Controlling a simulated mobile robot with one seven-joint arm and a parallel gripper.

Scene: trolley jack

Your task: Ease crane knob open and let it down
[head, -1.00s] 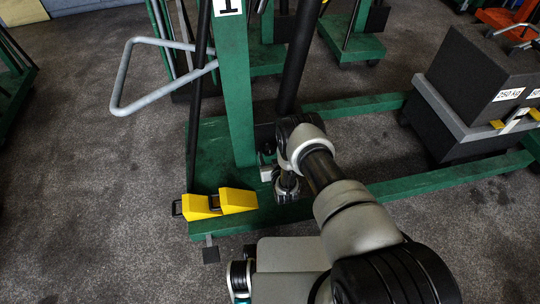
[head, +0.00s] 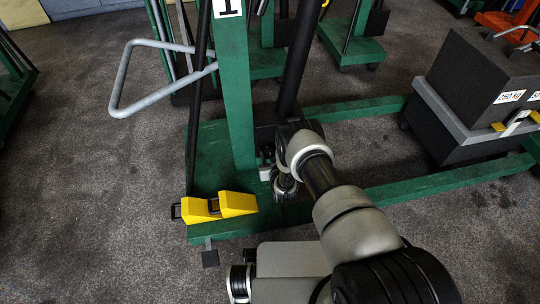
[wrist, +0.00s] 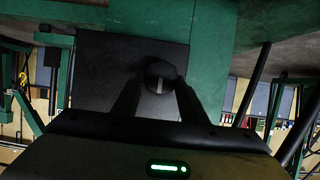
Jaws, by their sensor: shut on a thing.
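The green crane, marked 1, has its upright post (head: 237,90) and base (head: 224,160) in the middle of the head view. The dark round knob (wrist: 160,76), with a pale line across its face, shows in the wrist view in front of a dark block (wrist: 110,66). My gripper (wrist: 160,88) has its two dark fingers on either side of the knob and is shut on it. In the head view my arm reaches down to the foot of the post and hides the knob and fingertips.
Two yellow wedges (head: 220,206) sit on the near left of the base. A grey bar handle (head: 125,80) sticks out left of the post. A dark weight block (head: 480,85) marked 250 kg stands at the right. Open floor (head: 90,220) lies at the left.

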